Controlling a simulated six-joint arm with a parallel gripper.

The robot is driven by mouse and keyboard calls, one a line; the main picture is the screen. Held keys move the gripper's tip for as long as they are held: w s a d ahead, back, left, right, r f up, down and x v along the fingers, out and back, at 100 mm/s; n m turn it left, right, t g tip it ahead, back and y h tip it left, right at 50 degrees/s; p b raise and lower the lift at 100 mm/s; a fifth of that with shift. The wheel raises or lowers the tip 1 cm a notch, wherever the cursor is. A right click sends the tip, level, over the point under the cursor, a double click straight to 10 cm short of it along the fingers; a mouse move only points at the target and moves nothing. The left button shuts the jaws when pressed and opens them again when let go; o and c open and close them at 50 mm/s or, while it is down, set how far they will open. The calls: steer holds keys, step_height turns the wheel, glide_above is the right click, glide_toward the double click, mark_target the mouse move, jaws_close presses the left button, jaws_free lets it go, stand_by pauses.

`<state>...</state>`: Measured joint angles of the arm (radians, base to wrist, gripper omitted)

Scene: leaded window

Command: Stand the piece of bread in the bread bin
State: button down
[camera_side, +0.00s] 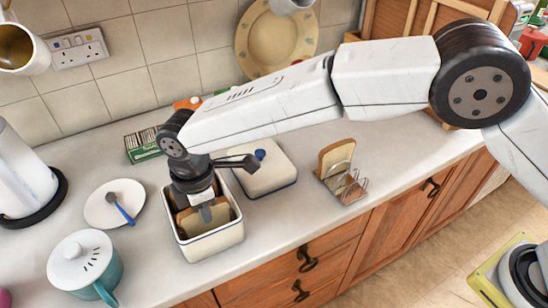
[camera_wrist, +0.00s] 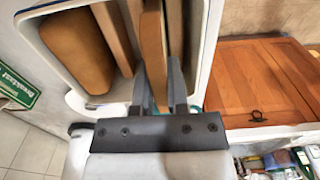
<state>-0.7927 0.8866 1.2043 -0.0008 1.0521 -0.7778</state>
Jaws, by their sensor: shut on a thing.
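The bread bin (camera_side: 213,248) is an open cream box with a dark rim on the counter; its pale wall also fills the wrist view (camera_wrist: 209,38). My gripper (camera_side: 204,210) points down into its mouth. In the wrist view my gripper (camera_wrist: 160,88) is shut on a piece of bread (camera_wrist: 153,48), a brown slice seen edge-on and standing upright within the bin walls. Whether its lower edge touches the floor of the bin is hidden. A thick brown loaf piece (camera_wrist: 76,50) and other slices (camera_wrist: 115,38) are in the bin beside it.
The bin's lid (camera_side: 266,178) with a blue knob lies behind right. A wire toast rack (camera_side: 352,188) holding a slice (camera_side: 334,155) stands at right. A plate with a spoon (camera_side: 104,212) and a teal pot (camera_side: 100,258) are at left, a green box (camera_side: 143,146) behind.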

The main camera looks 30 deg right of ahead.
steer(key=shift+f, duration=0.5)
steer(key=shift+f, duration=0.1)
steer(key=c, duration=0.6)
jaws_free()
steer(key=shift+c, duration=0.2)
step_height(320, 180, up, 12)
steer(key=shift+r, duration=0.15)
